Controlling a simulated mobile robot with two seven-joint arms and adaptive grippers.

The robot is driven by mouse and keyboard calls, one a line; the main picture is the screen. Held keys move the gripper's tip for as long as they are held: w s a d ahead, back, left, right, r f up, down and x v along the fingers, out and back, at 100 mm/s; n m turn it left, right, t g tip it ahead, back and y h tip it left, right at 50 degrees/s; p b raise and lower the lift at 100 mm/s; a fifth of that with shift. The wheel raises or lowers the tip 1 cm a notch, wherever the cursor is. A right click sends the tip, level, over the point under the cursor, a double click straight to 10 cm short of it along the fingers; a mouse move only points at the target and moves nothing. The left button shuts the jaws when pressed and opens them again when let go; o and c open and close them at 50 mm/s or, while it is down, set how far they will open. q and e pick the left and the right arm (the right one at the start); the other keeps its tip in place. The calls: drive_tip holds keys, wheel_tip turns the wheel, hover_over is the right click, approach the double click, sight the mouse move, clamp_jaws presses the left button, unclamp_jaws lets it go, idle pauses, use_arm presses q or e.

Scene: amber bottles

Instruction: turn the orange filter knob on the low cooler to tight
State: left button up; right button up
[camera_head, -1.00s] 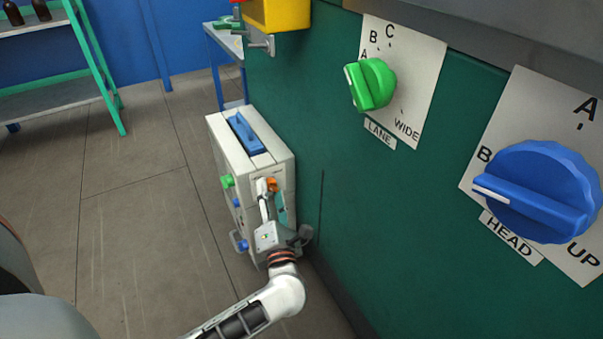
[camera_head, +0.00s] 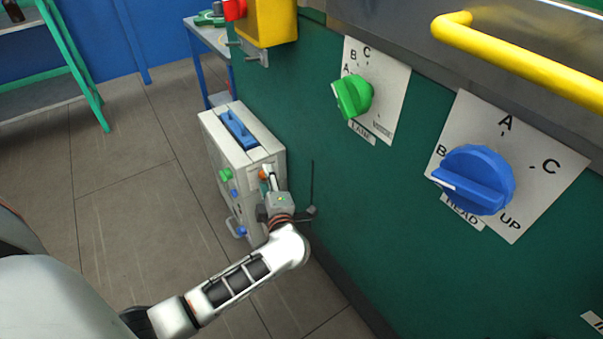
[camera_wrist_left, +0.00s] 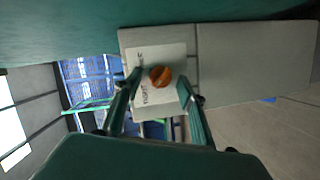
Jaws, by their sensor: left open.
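The low cooler (camera_head: 258,158) is a pale box with a blue top handle, standing on the floor against the green wall. Its orange filter knob (camera_head: 263,174) shows small in the head view, partly hidden by my left gripper (camera_head: 268,180). In the left wrist view the orange knob (camera_wrist_left: 160,76) sits on a white label plate (camera_wrist_left: 152,97) on the cooler's face (camera_wrist_left: 240,60). My left gripper (camera_wrist_left: 158,84) is open, its two fingers on either side of the knob in that picture. I cannot tell whether they touch it. The knob's pointer is too small to read. My right gripper is not in view.
The green wall (camera_head: 330,220) runs close along the cooler's right side. It carries a green LANE knob (camera_head: 352,97), a blue HEAD knob (camera_head: 475,180) and a yellow rail (camera_head: 520,65). A green-framed shelf (camera_head: 45,95) stands far left. The floor (camera_head: 130,200) left of the cooler is clear.

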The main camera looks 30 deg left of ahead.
use_arm(q)
drive_tip(key=s+d+r+m+g+p, duration=0.2)
drive_tip(key=s+d+r+m+p, duration=0.15)
drive_tip(key=d, duration=0.25)
drive_tip(key=s+d+r+m+t+h+p, duration=0.1)
drive_tip(key=d+r+m+t+p, duration=0.2)
drive_tip(key=r, duration=0.4)
drive_tip(key=d+r+m+t+p, duration=0.1)
drive_tip(key=r+m+t+p, duration=0.15)
drive_tip(key=r+t, duration=0.35)
drive_tip(key=s+d+r+m+t+h+p, duration=0.3)
drive_tip(key=s+d+r+m+h, duration=0.2)
drive_tip(key=d+m+h, duration=0.4)
drive_tip(key=shift+s+d+r+m+t, duration=0.2)
drive_tip(key=shift+s+d+m+t, duration=0.1)
drive_tip(key=shift+d+t, duration=0.1)
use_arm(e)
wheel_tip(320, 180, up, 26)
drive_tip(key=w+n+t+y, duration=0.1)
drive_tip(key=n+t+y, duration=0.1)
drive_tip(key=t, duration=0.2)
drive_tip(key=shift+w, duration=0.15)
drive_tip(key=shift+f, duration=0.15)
